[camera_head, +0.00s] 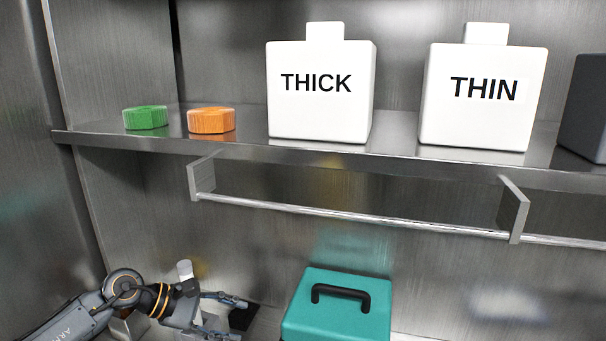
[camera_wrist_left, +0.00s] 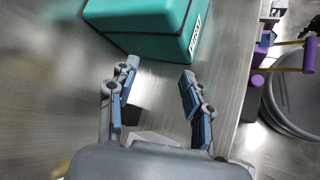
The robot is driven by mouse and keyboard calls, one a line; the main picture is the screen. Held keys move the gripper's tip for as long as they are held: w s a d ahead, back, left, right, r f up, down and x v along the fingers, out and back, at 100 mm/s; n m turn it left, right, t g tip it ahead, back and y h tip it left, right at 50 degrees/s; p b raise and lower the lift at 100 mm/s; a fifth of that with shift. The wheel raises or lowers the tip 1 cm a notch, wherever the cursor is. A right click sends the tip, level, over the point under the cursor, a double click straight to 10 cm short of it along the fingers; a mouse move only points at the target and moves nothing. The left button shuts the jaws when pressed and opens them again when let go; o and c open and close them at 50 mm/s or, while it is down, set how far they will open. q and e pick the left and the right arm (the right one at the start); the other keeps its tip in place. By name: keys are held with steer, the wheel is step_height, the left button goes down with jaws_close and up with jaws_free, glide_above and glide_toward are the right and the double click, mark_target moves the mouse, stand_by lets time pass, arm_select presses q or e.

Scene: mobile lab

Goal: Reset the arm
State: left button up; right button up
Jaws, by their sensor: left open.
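My left arm comes in at the lower left of the head view. Its gripper (camera_head: 243,303) is beside the left side of the teal box and apart from it. In the left wrist view the gripper (camera_wrist_left: 157,82) has its two fingers spread, with nothing between them. My right gripper is in neither view.
A teal box (camera_head: 337,315) with a black handle stands on the lower surface; it also shows in the wrist view (camera_wrist_left: 150,22). The shelf (camera_head: 250,142) above holds green (camera_head: 145,118) and orange (camera_head: 211,120) caps and white THICK (camera_head: 320,110) and THIN (camera_head: 480,120) containers. A rail (camera_head: 350,215) hangs below.

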arm_select(q)
steer(key=s+d+r+n+t+h, duration=0.2)
steer(key=d+r+n+t+h, duration=0.5)
steer(key=d+n, duration=0.45)
steer(key=s+a+f+n+t+y, duration=0.15)
steer(key=a+n+y, duration=0.3)
steer(key=n, duration=0.55)
steer(key=a+f+n+t+y, duration=0.35)
steer(key=n+y, duration=0.25)
steer(key=n, duration=0.3)
steer(key=s+a+f+n+t+y, duration=0.15)
steer(key=a+n+y, duration=0.35)
steer(key=n, duration=0.5)
steer(key=s+a+f+n+g+y, duration=0.3)
steer(key=s+a+f+n+g, duration=0.15)
steer(key=s+f+n, duration=0.35)
steer(key=s+f+n+g+h, duration=0.1)
steer(key=s+f+n+g, duration=0.35)
steer(key=s, duration=0.55)
steer(key=s+f+n+g, duration=0.4)
steer(key=s+f+g, duration=0.15)
steer(key=s, duration=0.35)
step_height(320, 180, down, 27)
steer(key=s, duration=0.2)
steer(key=s+a+f+g, duration=0.1)
steer(key=s+a+f, duration=0.1)
steer(key=s+f, duration=1.4)
steer(key=shift+s+a+g, duration=0.3)
steer(key=shift+g, duration=0.1)
